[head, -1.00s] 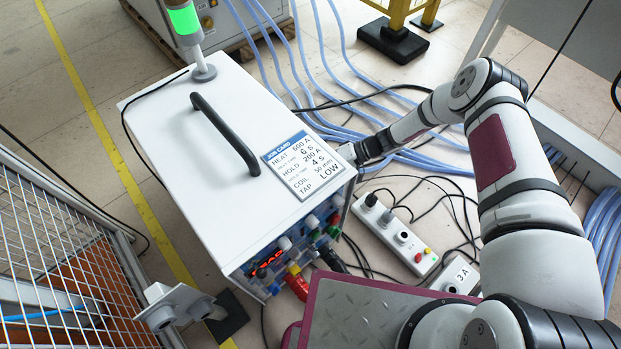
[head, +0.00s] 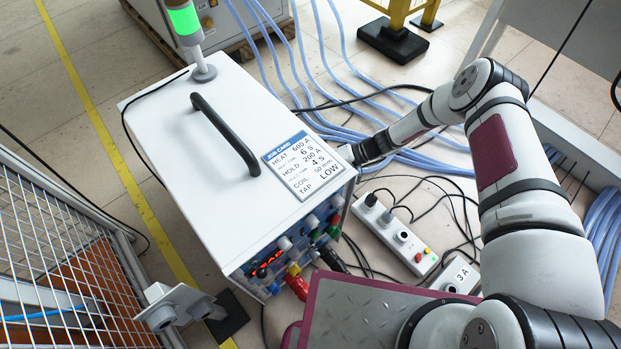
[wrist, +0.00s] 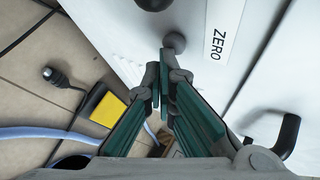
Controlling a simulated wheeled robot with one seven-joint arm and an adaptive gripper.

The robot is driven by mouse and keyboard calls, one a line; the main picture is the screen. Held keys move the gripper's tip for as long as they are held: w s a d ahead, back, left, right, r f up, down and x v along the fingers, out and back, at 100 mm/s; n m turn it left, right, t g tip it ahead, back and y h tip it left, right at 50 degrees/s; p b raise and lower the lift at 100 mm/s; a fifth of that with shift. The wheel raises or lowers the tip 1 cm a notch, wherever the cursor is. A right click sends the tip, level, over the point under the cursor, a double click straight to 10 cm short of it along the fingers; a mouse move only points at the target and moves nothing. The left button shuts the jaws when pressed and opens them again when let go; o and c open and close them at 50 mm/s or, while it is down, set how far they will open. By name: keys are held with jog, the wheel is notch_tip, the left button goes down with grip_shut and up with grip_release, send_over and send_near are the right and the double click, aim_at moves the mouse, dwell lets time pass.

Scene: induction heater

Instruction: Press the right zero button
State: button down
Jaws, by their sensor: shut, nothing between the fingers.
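The heater cabinet (head: 215,130) is a white box with a black handle and a job card on top. In the wrist view, its white panel carries a round grey button (wrist: 175,42) beside a label reading ZERO (wrist: 224,30). My gripper (wrist: 163,82) is shut and empty, its fingertips just below the button in the picture. I cannot tell whether they touch it. In the head view my gripper (head: 352,153) is at the cabinet's right side, near the job card corner; the button is hidden there.
A dark round knob (wrist: 152,3) is at the top of the wrist view. A black bent handle (wrist: 288,136) stands out at lower right. Blue hoses (head: 335,75) and a power strip (head: 395,232) lie on the floor. A mesh fence (head: 65,260) is at left.

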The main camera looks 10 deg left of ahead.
jog(key=shift+w+d+b, duration=0.5)
jog(key=shift+w+b, duration=0.1)
jog(key=shift+w, duration=0.15)
jog(key=shift+w+d, duration=1.55)
jog(key=shift+w, duration=0.3)
